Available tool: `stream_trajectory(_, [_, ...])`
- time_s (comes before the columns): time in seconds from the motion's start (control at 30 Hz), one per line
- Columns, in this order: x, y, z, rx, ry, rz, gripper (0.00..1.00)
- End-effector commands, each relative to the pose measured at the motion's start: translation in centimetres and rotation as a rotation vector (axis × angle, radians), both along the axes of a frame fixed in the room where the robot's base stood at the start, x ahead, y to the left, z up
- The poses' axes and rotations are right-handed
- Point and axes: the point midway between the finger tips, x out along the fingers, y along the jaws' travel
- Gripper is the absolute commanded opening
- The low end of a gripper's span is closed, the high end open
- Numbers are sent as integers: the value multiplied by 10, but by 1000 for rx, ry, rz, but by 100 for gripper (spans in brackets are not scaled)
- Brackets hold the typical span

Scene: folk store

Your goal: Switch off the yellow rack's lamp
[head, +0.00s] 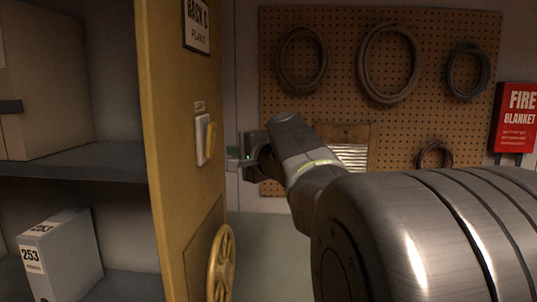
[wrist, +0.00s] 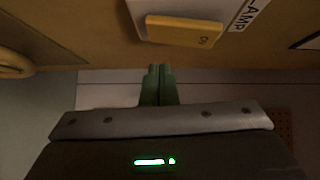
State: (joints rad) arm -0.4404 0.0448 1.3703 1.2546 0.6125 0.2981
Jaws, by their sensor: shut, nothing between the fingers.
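The yellow rack's end panel (head: 175,120) stands left of centre in the head view and spans the top of the wrist view (wrist: 90,50). On it is a pale switch plate with a yellow rocker (head: 210,139); the wrist view shows the rocker (wrist: 183,31) beside a label reading "AMP" (wrist: 250,14). Small lettering at one rocker end is hard to read. My gripper (head: 232,159) is just right of the switch in the head view. Its green fingers (wrist: 159,70) are shut and empty, with a visible gap to the rocker. The lamp itself is not in view.
A yellow handwheel (head: 221,264) sticks out from the panel below the switch. Shelves with a grey box file (head: 65,258) lie at left. A pegboard (head: 340,30) with coiled cables and a red fire blanket box (head: 516,118) hang on the back wall.

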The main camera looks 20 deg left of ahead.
Motion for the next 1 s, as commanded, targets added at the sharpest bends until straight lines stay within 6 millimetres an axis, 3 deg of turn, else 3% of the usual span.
stream_trajectory(0.5, [-44,-75,-10,2,-1,-4,0])
stream_trajectory(1.0, [-52,-86,-11,1,-1,0,0])
